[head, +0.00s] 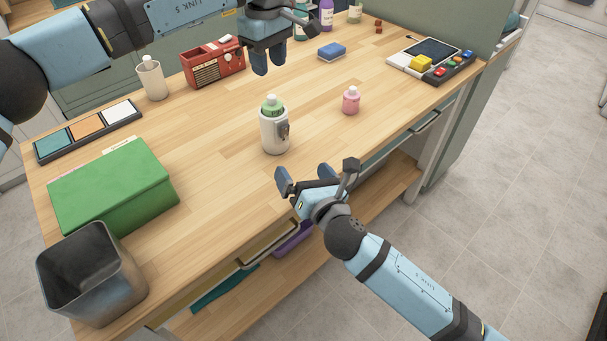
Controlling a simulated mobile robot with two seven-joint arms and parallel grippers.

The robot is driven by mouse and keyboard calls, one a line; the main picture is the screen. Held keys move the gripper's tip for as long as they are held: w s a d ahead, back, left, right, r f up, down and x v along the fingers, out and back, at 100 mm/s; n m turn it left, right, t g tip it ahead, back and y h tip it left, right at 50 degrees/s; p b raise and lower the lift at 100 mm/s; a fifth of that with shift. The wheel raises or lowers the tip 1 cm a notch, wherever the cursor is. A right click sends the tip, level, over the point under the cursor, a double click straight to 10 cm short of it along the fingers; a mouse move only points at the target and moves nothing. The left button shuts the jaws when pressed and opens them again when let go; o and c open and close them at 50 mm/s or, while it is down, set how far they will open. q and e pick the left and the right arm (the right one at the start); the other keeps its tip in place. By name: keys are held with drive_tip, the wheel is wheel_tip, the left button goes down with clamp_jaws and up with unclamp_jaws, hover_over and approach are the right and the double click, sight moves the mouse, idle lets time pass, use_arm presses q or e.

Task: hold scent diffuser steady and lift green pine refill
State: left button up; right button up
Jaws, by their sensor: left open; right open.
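The scent diffuser (275,136) is a white upright cylinder with a dark grey piece on its right side, standing on the wooden table.
A small pink bottle (351,100) stands right of the diffuser. A red radio (214,64), white cup (151,80), blue sponge (332,52), green box (113,188) and grey bin (91,274) surround the work area. The wood (210,135) left of the diffuser is clear.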

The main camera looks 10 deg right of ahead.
sight(281, 140)
drive_tip(key=n, duration=0.3)
drive_tip(key=shift+w+f, duration=0.25)
drive_tip(key=shift+f, duration=0.1)
drive_tip(key=shift+w+a+f+n, duration=0.1)
drive_tip(key=shift+n, duration=0.3)
drive_tip(key=shift+w+a, duration=0.1)
drive_tip(key=shift+w, duration=0.2)
drive_tip(key=x, duration=1.3)
